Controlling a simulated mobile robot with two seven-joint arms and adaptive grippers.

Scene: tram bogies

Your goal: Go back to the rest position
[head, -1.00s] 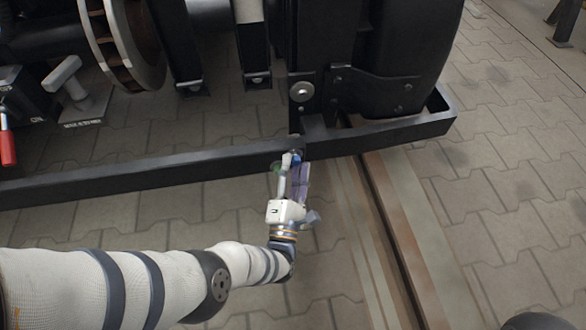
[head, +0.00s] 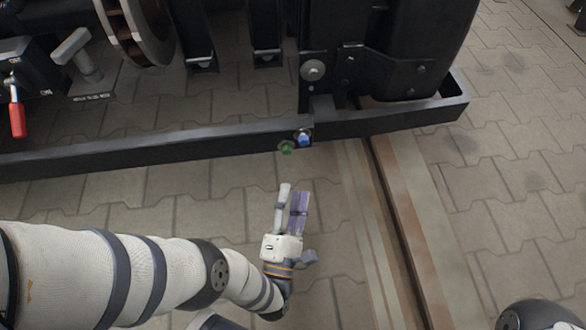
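My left gripper (head: 294,190) shows in the middle of the head view, below the black frame beam (head: 190,142). Its pale finger and its purple finger stand a little apart, with nothing seen between them. The gripper is clear of the beam. A green round fitting (head: 287,147) and a blue one (head: 304,139) sit on the beam just beyond the fingertips, not touched. My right gripper is not in view.
The black bogie frame (head: 400,45) fills the upper middle, with a brake disc (head: 138,30) at the upper left. A red-handled lever (head: 17,118) stands at the far left. A floor rail (head: 395,230) runs down right of the gripper. The paving around is open.

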